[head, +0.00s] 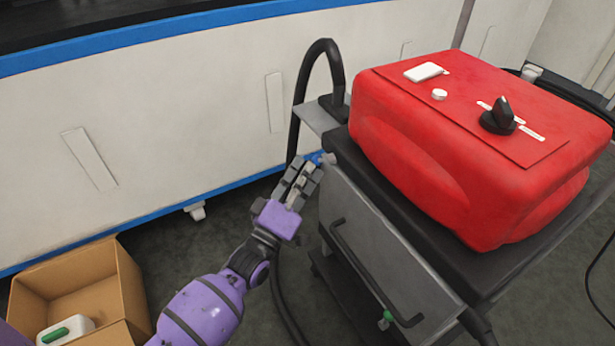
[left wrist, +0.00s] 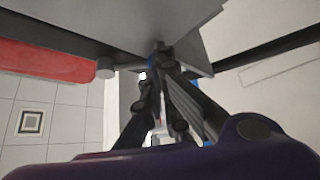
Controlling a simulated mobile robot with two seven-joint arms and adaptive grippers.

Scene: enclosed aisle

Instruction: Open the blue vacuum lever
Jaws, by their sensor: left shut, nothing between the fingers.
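The blue vacuum lever (head: 314,157) shows as a small blue piece at the near left corner of the cart, beside a grey round fitting. My left gripper (head: 307,170) is shut and empty, with its fingertips at the lever and covering part of it. In the left wrist view a sliver of the blue lever (left wrist: 151,62) shows by the fingertips (left wrist: 158,60). I cannot tell whether they touch it. My right gripper is not in view.
A red machine (head: 450,150) with a black knob sits on the grey cart (head: 370,240), right of my arm. A black hose (head: 297,100) loops up behind the lever. A cardboard box (head: 120,290) stands on the floor at lower left. A white wall panel is behind.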

